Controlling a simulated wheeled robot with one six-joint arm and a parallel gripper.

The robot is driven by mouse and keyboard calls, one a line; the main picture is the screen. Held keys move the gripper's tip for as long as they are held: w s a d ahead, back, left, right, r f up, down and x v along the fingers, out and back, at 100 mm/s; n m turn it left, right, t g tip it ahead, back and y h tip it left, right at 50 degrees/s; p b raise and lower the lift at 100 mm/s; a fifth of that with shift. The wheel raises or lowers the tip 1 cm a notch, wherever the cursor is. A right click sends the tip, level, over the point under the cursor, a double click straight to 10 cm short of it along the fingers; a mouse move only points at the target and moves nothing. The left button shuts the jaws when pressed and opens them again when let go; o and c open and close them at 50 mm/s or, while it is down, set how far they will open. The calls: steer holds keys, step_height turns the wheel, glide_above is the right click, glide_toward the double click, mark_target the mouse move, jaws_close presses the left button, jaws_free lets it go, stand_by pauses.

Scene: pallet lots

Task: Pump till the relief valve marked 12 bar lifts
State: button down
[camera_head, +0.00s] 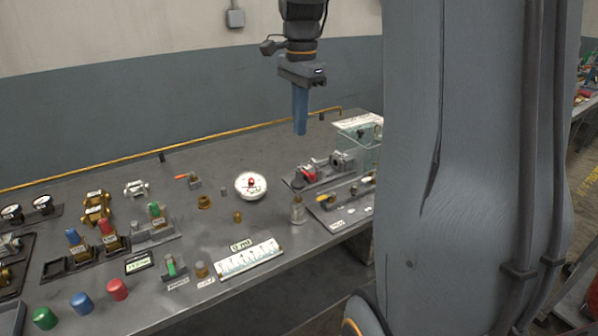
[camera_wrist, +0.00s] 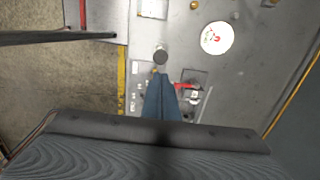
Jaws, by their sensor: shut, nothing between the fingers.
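My gripper (camera_head: 300,130) hangs above the bench's right part with its blue fingers together and empty. It also shows in the wrist view (camera_wrist: 160,78), with a dark round cap (camera_wrist: 160,57) just beyond the tips. A small upright cylinder (camera_head: 297,212) with a dark top stands near the front edge. Behind it is a metal device with a red part (camera_head: 309,174). A white round dial (camera_head: 251,186) with a red centre lies left of it; it shows in the wrist view (camera_wrist: 217,38). Tagged brass fittings (camera_head: 96,208) stand at left. I cannot read a 12 bar mark.
A clear guard (camera_head: 366,142) and a plate with a yellow-ended part (camera_head: 352,192) are at the bench's right. A white scale strip (camera_head: 249,259) lies at the front. Coloured buttons (camera_head: 81,302) are at front left. A yellow pipe (camera_head: 130,154) runs along the back.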

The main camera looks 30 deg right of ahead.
mark_target(299, 183)
steer(key=shift+f, duration=0.1)
step_height(299, 183, down, 14)
steer(key=p, duration=0.4)
steer(key=shift+a, duration=0.1)
step_height(299, 183, down, 4)
steer(key=shift+r+b, duration=0.2)
steer(key=shift+b, duration=0.45)
steer(key=shift+s, duration=0.1)
